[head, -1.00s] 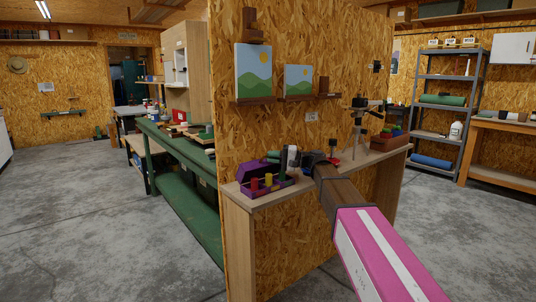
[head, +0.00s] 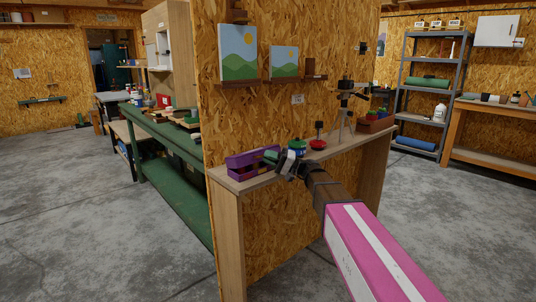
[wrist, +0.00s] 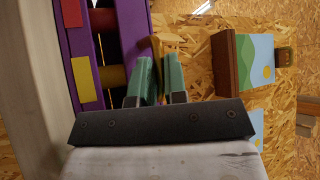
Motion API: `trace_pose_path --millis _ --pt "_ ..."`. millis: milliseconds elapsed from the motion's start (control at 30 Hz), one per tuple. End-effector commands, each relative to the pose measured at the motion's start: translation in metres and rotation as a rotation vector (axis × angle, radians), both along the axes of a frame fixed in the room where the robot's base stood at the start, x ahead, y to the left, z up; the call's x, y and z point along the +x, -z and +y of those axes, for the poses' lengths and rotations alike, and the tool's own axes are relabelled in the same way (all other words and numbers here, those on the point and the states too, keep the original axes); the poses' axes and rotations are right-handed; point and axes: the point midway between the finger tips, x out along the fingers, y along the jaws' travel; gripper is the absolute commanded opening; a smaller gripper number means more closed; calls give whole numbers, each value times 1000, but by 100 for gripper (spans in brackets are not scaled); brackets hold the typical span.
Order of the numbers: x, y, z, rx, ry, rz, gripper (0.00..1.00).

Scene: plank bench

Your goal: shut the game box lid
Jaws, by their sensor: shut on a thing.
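The purple game box (head: 247,168) stands open at the left end of the narrow wooden bench, its lid (head: 240,158) raised at the back. In the wrist view, its dark inside holds red and yellow pieces, and red and yellow patches mark its near wall (wrist: 84,40). The raised purple lid (wrist: 134,25) runs beside my green fingertips. My gripper (head: 270,157) is at the box's right side. In the wrist view, my gripper (wrist: 160,75) is shut on a tan part at the lid's edge; the exact contact is partly hidden.
The bench top (head: 345,143) bears a green and a red round item (head: 317,143), a small tripod (head: 345,105) and a brown crate (head: 375,122) to the right. The plank wall (head: 300,60) with two pictures rises close behind. A green workbench (head: 170,130) stands left.

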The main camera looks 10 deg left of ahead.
Motion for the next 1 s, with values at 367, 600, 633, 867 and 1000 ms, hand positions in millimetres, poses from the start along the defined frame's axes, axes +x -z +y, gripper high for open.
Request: trace_pose_path --millis 367,600,633,867,1000 --pt "7 12 6 -24 5 9 0" --pt "8 12 6 -24 5 9 0" --pt "8 12 6 -24 5 9 0" --pt "7 12 5 -24 6 6 23" --pt "8 13 0 -24 8 6 23"
